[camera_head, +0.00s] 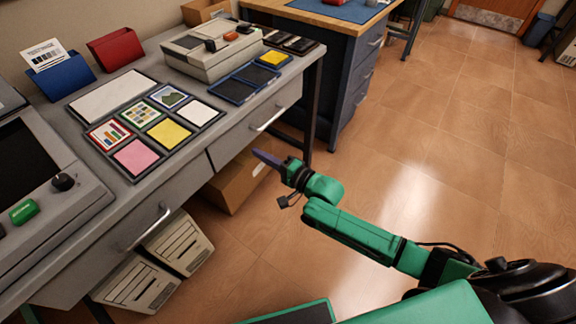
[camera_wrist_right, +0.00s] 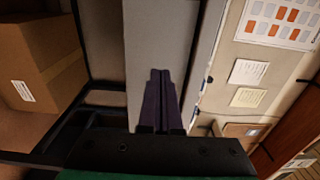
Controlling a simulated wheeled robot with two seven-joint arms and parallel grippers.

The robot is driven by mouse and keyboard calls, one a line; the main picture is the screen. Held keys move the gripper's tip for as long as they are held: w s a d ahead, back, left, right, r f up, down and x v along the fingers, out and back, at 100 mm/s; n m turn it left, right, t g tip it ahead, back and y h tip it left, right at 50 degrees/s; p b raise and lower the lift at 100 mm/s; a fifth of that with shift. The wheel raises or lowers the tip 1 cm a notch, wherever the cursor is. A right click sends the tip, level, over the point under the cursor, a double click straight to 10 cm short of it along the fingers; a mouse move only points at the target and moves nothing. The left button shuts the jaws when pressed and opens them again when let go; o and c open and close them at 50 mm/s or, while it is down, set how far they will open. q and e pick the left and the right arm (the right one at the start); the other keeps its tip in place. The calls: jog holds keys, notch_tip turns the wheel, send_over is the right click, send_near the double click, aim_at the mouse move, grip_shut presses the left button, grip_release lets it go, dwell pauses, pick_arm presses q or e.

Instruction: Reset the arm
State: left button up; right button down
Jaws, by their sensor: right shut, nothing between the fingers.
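My right arm is green and black and comes in from the lower right in the head view. Its gripper (camera_head: 266,158) has purple fingers and is beside the front of the grey desk (camera_head: 238,140), in front of its drawers. In the right wrist view, the purple fingers (camera_wrist_right: 160,75) are together and empty, seen against a grey surface. My left arm's gripper does not show in the head view.
The desk holds a board with coloured cards (camera_head: 137,157), a red holder (camera_head: 115,48), a blue holder (camera_head: 60,78) and a grey device (camera_head: 212,50). A cardboard box (camera_head: 240,180) and white file boxes (camera_head: 180,243) stand under it. The floor (camera_head: 430,150) at right is clear.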

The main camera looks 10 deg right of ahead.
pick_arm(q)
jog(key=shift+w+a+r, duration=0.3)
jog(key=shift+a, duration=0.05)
pick_arm(e)
jog(key=v, duration=0.6)
jog(key=shift+s+d, duration=0.15)
jog(key=shift+s, duration=0.2)
jog(key=s+d+f+n+g+h+p, duration=0.2)
jog(key=s+d+f+n+h+p, duration=0.15)
jog(key=d+f, duration=0.5)
jog(key=s+d+f+n+g+h+p, duration=0.2)
jog(key=s+d+f+h+p, duration=0.3)
jog(key=f, duration=0.7)
pick_arm(q)
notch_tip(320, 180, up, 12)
jog(key=p, duration=0.3)
jog(key=shift+p, duration=0.4)
pick_arm(e)
jog(key=s+d+f+n+g+h, duration=0.1)
jog(key=s+f+n+g, duration=0.2)
jog(key=s, duration=1.1)
jog(key=s+d+f+n+g+h, duration=0.1)
jog(key=s+f+n+g, duration=0.3)
jog(key=s+f, duration=0.4)
jog(key=s+g+h, duration=0.1)
jog(key=s, duration=0.6)
jog(key=shift+s+d+g, duration=0.25)
jog(key=shift+d+g, duration=0.05)
jog(key=shift+g, duration=0.1)
